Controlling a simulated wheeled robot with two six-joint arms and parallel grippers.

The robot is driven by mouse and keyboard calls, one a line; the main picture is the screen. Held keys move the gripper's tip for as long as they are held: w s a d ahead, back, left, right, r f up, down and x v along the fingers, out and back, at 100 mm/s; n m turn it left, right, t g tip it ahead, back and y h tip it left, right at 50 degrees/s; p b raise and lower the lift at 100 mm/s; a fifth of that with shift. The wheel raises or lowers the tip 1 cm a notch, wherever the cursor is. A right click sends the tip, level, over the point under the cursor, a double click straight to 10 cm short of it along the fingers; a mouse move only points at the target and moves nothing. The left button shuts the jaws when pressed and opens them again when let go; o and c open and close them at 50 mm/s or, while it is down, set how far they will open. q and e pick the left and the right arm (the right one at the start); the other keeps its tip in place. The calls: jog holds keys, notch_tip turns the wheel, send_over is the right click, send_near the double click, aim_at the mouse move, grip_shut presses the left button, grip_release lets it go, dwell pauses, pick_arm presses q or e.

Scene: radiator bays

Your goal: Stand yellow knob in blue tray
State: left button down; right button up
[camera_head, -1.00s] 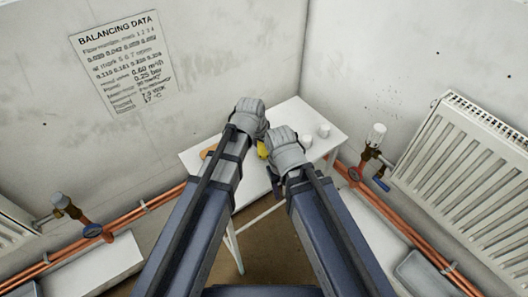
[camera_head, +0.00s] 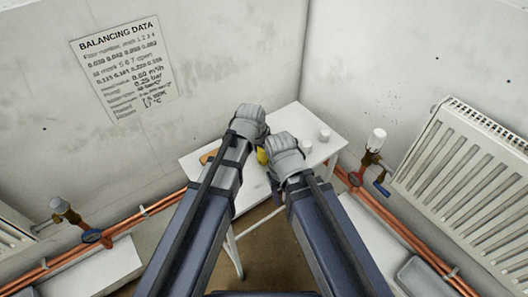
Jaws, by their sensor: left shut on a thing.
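The yellow knob (camera_head: 262,156) shows as a small yellow patch between my two grippers, over the white table; most of it is hidden. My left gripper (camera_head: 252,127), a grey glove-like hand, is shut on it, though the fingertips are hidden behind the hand. My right gripper (camera_head: 284,153) is close beside the knob on its right side. Its fingers face away, so I cannot tell whether it is open or shut, or whether it touches the knob. I cannot make out a blue tray; the arms and hands cover part of the tabletop.
The white table (camera_head: 194,161) stands in the corner. An orange-brown item (camera_head: 208,157) lies at its left, and two white cylinders (camera_head: 305,146) (camera_head: 324,135) stand at its right. Copper pipes, valves and a radiator (camera_head: 470,165) line the walls. A grey bin (camera_head: 421,276) sits lower right.

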pick_arm(q)
jog(key=shift+r, duration=0.1)
notch_tip(320, 180, up, 10)
jog(key=p, duration=1)
jog(key=shift+s, duration=0.1)
